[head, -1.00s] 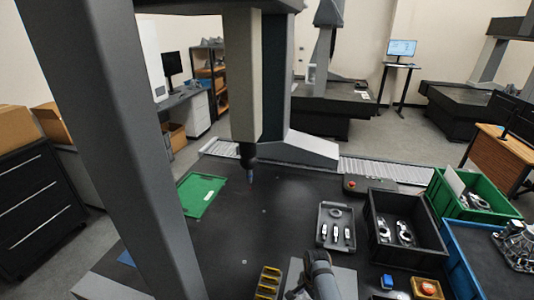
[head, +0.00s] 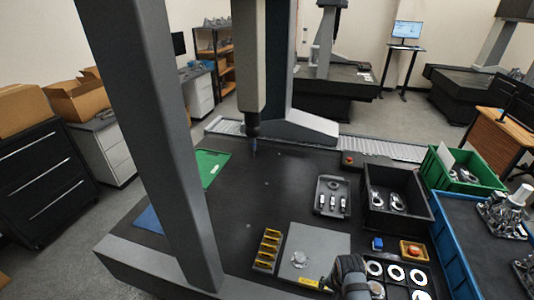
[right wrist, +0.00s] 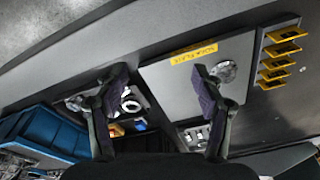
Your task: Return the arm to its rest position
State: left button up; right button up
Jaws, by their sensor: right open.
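My right arm comes in at the bottom of the head view, over the right edge of the grey plate (head: 318,247). My right gripper (right wrist: 158,82) shows in the right wrist view, with its two fingers spread wide and nothing between them. It is above the table front, between the plate, with its yellow label, and the tray of white rings (head: 397,272). A round metal part (head: 299,259) lies on the plate, and in the right wrist view one finger partly overlaps it. My left gripper is in neither view.
A yellow slotted rack (head: 267,250) stands left of the plate. A black bin (head: 397,202), a green crate (head: 459,176) and a blue crate (head: 447,243) stand right. The probe column (head: 250,70) hangs over the table, and a grey upright (head: 150,130) crosses the left. The table middle is clear.

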jog(key=s+d+r+n+t, duration=0.2)
jog(key=s+d+r+n, duration=0.1)
jog(key=s+r+n, duration=0.8)
jog(key=s+d+f+m+g+b, duration=0.15)
jog(key=f+b, duration=0.25)
jog(key=f, duration=1.3)
jog(key=s+d+f+m+b, duration=0.1)
jog(key=s+f+b, duration=0.2)
jog(key=f, duration=1.5)
pick_arm(q)
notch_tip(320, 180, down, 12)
jog(key=b, duration=0.4)
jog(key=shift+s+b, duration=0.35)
pick_arm(e)
jog(key=s+f, duration=1.7)
jog(key=f, duration=0.1)
jog(key=shift+s+d+g, duration=0.35)
jog(key=shift+d+g, duration=0.05)
jog(key=shift+g, duration=0.05)
